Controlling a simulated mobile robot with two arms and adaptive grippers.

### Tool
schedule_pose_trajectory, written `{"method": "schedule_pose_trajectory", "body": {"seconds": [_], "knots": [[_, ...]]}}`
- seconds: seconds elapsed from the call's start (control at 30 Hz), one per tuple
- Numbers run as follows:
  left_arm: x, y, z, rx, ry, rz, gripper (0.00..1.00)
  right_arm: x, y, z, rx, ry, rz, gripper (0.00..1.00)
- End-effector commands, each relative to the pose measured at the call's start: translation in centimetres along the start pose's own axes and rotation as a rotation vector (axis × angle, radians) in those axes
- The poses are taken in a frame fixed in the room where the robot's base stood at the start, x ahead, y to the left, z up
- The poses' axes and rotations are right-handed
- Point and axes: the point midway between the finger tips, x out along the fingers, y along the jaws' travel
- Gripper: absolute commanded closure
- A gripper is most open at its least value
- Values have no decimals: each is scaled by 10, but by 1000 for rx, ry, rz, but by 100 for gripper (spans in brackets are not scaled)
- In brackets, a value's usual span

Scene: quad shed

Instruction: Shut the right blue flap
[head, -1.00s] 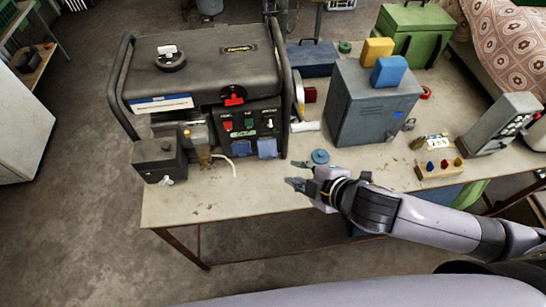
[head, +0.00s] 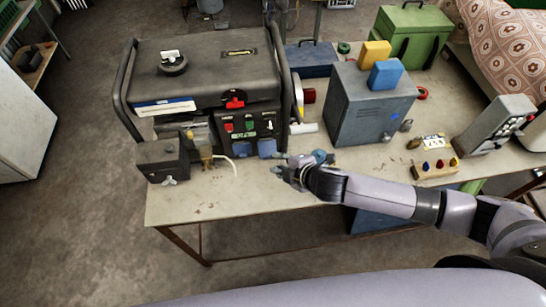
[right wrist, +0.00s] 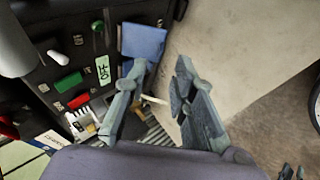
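The black generator (head: 205,75) stands on the table, with two blue flaps low on its front panel. The right blue flap (head: 267,148) hangs beside the left blue flap (head: 241,149). In the right wrist view the right flap (right wrist: 143,40) is a broad blue plate at the panel's edge; its exact angle is hard to tell. The left flap is mostly hidden behind a finger there. My right gripper (head: 279,164) is just in front of and below the right flap, apart from it. Its fingers (right wrist: 162,70) are spread, with nothing between them. My left gripper is out of view.
A blue disc (head: 320,155) lies on the table behind my right gripper. A grey metal box (head: 365,110) stands right of the generator. A white cord (head: 227,161) lies by the generator. The table's front left (head: 190,205) is clear.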

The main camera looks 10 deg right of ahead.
Motion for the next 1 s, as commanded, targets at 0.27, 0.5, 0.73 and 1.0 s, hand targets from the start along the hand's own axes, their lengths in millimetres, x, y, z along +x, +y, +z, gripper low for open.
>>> {"method": "schedule_pose_trajectory", "body": {"seconds": [0.27, 0.5, 0.73, 1.0], "knots": [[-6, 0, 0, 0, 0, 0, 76, 36, 0, 0, 0, -1, 0, 76], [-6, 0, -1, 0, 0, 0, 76, 43, 0, 0, -1, 0, 0, 76], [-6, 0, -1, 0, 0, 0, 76, 43, 0, 0, -1, 0, 0, 79], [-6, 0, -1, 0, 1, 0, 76, 42, 0, 0, 0, 0, 0, 97]]}}
